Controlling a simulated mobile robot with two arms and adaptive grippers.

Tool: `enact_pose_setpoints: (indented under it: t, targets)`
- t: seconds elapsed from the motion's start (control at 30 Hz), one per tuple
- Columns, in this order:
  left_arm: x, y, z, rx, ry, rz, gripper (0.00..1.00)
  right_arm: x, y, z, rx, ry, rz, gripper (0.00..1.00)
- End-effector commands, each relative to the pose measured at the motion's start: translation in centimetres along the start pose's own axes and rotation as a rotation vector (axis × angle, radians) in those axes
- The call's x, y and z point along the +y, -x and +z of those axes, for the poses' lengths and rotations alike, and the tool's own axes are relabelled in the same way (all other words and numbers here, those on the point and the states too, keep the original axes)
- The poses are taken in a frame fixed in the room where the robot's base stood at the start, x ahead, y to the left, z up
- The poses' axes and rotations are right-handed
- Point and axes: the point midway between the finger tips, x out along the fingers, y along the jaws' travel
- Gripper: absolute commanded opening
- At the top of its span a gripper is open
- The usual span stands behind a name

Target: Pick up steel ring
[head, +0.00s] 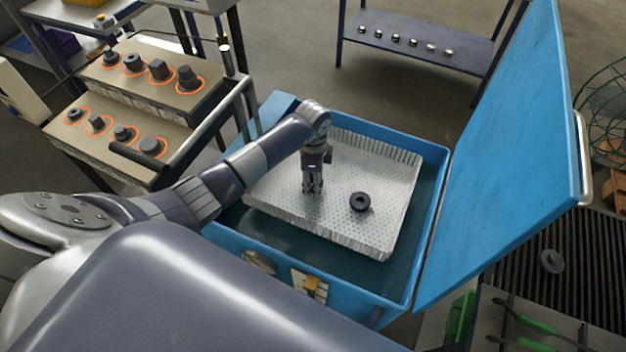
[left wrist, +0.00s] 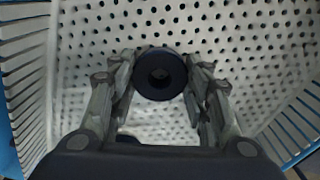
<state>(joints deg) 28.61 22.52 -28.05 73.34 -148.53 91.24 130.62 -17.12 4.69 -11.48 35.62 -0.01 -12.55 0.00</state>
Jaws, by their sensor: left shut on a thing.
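My left gripper (head: 312,187) points down inside the white perforated basket (head: 285,208), which sits in the open blue tank. In the left wrist view, its fingers (left wrist: 160,90) are shut on a dark round steel ring (left wrist: 160,73), one finger on each side, with the ring's hole facing the camera. In the head view the held ring cannot be made out between the fingers. A second dark ring (head: 360,201) lies flat on the basket floor, apart from the gripper to its right. A dark edge low between the fingers in the left wrist view may be this ring. My right gripper is not in view.
The blue lid (head: 503,150) stands open at the right. A cart (head: 130,105) with several dark parts in orange-ringed spots stands at the left. A low blue shelf (head: 415,45) holds small metal pieces. A grey ring (head: 552,261) lies on a dark grate at the right.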

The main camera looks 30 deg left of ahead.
Motion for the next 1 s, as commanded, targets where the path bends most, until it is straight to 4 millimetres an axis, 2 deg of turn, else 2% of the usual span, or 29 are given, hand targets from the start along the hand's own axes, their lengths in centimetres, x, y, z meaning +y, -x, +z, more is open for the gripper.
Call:
enact_pose_setpoints:
  t: [0.27, 0.7, 0.83, 1.0]
  targets:
    - [-0.1, 2.5, 0.0, 0.001, 0.000, -0.003, 0.08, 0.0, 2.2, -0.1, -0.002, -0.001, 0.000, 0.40]
    - [-0.1, 8.7, 0.0, 0.001, 0.001, -0.002, 0.08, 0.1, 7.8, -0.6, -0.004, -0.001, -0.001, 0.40]
    - [-0.1, 9.7, 0.0, 0.001, 0.000, -0.002, 0.08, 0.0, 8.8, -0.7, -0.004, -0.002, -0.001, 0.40]
    - [-0.1, 10.1, 0.0, 0.001, 0.000, -0.002, 0.08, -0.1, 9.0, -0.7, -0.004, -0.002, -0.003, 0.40]
